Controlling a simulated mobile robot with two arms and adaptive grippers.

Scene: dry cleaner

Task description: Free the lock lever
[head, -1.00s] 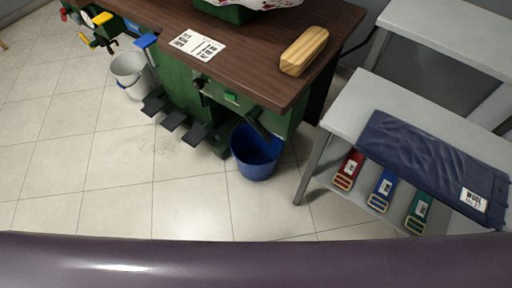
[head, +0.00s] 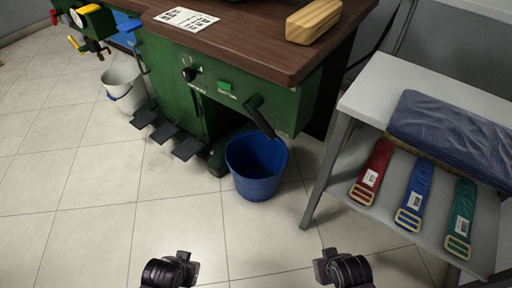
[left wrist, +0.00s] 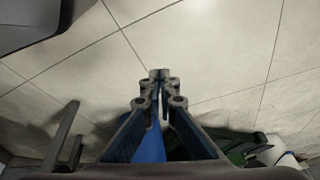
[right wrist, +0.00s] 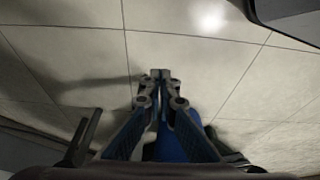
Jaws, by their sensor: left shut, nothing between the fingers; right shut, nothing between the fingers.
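A black lever (head: 259,117) sticks out from the front of the green machine (head: 185,100), near its right end, slanting down to the right above a blue bucket. It is probably the lock lever; no label is readable. My left gripper (head: 182,257) and my right gripper (head: 327,256) show at the bottom of the head view, over the floor and well apart from the lever. Both are shut and empty; their fingertips meet in the left wrist view (left wrist: 159,76) and the right wrist view (right wrist: 159,75). Neither wrist view clearly shows the lever.
The blue bucket (head: 256,172) stands below the lever. Black pedals (head: 165,132) stick out at the machine's foot. A white bucket (head: 124,88) stands left. The grey table (head: 375,95) at right holds folded blue cloth (head: 440,125) and belts below. The wooden block (head: 313,22) lies on the top. The front floor is clear.

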